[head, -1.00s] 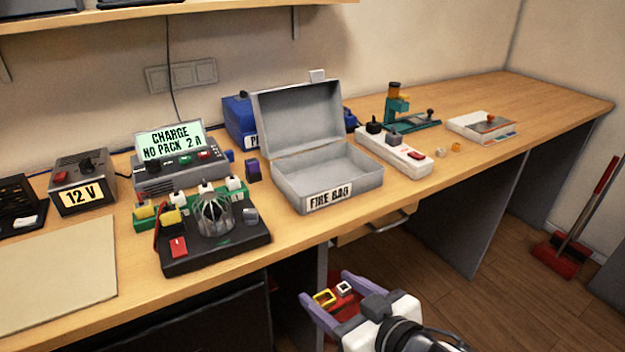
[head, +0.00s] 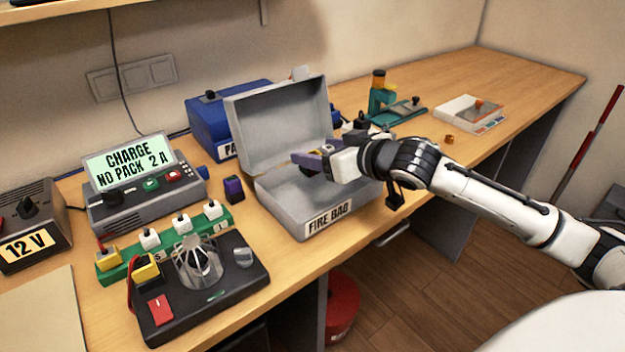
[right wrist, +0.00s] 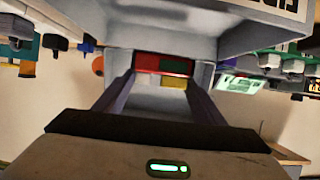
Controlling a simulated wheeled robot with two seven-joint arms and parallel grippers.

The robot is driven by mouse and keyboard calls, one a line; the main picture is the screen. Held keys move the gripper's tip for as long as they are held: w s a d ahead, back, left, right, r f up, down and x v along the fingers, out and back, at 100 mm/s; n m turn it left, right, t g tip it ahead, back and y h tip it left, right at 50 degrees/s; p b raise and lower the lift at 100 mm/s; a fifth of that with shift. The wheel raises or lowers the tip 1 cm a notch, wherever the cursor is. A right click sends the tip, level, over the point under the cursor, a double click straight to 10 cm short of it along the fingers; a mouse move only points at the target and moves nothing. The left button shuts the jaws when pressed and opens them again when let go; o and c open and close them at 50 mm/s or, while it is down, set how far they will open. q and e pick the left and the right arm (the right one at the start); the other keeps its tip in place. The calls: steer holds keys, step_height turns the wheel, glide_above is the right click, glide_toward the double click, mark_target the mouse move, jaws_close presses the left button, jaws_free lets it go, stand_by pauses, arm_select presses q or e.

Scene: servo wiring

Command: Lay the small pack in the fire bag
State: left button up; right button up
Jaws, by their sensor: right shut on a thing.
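The fire bag (head: 318,228) is a grey box with its lid (head: 280,125) raised, standing on the bench with its label facing front. My right gripper (head: 306,161) reaches in from the right over its open tray. It is shut on the small pack, which shows between the fingers in the right wrist view (right wrist: 147,62) as a red block with green and yellow parts. In the head view the pack is mostly hidden by the gripper. I cannot tell whether it touches the bag's floor. My left gripper is not in view.
Left of the bag stand the charger (head: 145,200), a green strip with several plugs (head: 165,245) and a black device with a wire cage (head: 205,290). A blue box (head: 212,120) is behind the lid. The bench's far right is mostly clear around a book-like box (head: 470,112).

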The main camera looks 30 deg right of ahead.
steer(key=shift+s+f, duration=0.2)
steer(key=shift+f, duration=3.45)
steer(key=o, duration=1.1)
steer(key=shift+v, duration=6)
